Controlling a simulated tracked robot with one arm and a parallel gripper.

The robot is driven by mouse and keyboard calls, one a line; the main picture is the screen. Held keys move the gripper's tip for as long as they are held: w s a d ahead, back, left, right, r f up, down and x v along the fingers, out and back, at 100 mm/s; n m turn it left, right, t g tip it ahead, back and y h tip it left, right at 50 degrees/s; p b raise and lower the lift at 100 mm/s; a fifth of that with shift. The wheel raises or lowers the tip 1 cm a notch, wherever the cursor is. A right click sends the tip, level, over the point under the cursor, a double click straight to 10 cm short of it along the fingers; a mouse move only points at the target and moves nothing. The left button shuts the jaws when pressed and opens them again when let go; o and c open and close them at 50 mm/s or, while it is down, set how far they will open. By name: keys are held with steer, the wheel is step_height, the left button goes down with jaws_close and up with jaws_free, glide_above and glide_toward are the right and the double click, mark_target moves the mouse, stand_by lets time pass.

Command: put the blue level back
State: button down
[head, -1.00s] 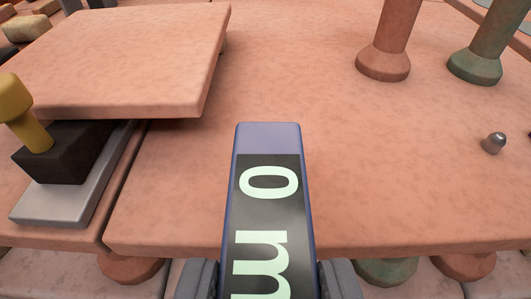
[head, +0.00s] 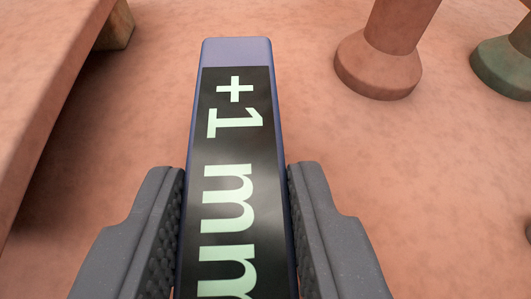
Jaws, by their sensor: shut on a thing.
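The blue level (head: 236,50) is a long blue-violet bar with a dark display on top that reads "+1 mm" in pale green. My gripper (head: 236,210) is shut on it, one grey ridged finger on each side. The level points away from me, over the pinkish clay-coloured shelf (head: 300,110). I cannot tell whether its underside touches the shelf. Its near end is cut off by the bottom edge of the picture.
A raised slab (head: 40,70) edges the left side, with a small tan block (head: 117,27) under its far corner. A clay-coloured post (head: 380,65) and a green post (head: 505,65) stand at the upper right.

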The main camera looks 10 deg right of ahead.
mark_target(243, 257)
steer(key=shift+w+d, duration=0.1)
steer(key=shift+w, duration=0.1)
step_height(243, 257, down, 4)
steer(key=shift+r+b, duration=0.2)
steer(key=shift+b, duration=0.8)
steer(key=shift+r, duration=0.1)
steer(key=c, duration=1.1)
jaws_free()
steer(key=shift+o, duration=0.2)
steer(key=shift+s+r, duration=0.25)
steer(key=shift+s, duration=0.1)
steer(key=p+v, duration=0.3)
steer(key=v, duration=0.8)
